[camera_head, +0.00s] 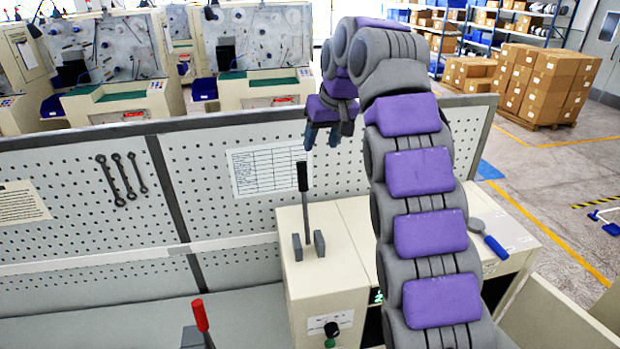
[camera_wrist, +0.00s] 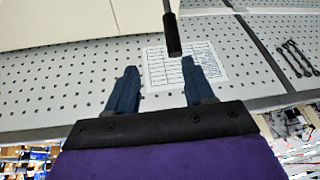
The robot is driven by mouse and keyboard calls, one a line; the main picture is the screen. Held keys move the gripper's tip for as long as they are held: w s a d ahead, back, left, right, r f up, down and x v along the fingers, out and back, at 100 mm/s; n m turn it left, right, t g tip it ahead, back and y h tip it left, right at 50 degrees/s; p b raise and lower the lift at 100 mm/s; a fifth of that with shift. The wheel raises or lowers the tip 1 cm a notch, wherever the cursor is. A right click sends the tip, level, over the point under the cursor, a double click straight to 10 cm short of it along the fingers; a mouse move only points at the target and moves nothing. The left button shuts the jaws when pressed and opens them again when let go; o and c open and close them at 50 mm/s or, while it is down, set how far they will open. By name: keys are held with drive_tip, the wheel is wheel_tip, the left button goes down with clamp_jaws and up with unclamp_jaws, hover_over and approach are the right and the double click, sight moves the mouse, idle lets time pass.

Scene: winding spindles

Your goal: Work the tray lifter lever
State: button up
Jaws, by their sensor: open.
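A lever with a black grip (camera_head: 302,177) and a thin dark shaft stands nearly upright between two grey blocks on a cream cabinet (camera_head: 335,290). A second lever with a red grip (camera_head: 200,315) shows at the bottom left. No readable label shows which is the tray lifter. My gripper (camera_head: 321,139) is open and empty, pointing down above and slightly right of the black grip in the head view. In the wrist view, the black grip (camera_wrist: 173,36) shows just past my open blue fingers (camera_wrist: 161,72), nearer the right one. No contact shows.
A grey pegboard panel (camera_head: 215,185) with a printed sheet (camera_head: 268,168) and hanging wrenches (camera_head: 122,180) stands behind the cabinet. A blue-handled tool (camera_head: 489,238) lies on the cabinet top to the right. My arm hides part of the cabinet.

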hover_over(305, 170)
drive_tip(key=s+a, duration=0.2)
wheel_tip(305, 170, down, 5)
drive_tip(key=w+f, duration=0.1)
drive_tip(key=f, duration=0.1)
drive_tip(key=w+f, duration=0.1)
drive_tip(key=f, duration=0.2)
drive_tip(key=w+f, duration=0.1)
drive_tip(key=f, duration=0.1)
drive_tip(key=shift+w+f, duration=0.4)
drive_tip(key=shift+s+a+r, duration=0.1)
drive_tip(key=shift+s+a, duration=0.05)
drive_tip(key=shift+a, duration=0.05)
drive_tip(key=shift+d, duration=0.4)
drive_tip(key=shift+c, duration=0.4)
drive_tip(key=shift+d+r, duration=0.1)
drive_tip(key=shift+d, duration=0.45)
drive_tip(key=c, duration=0.3)
drive_tip(key=shift+a, duration=0.4)
drive_tip(key=c, duration=0.5)
drive_tip(key=shift+d, duration=0.1)
clamp_jaws()
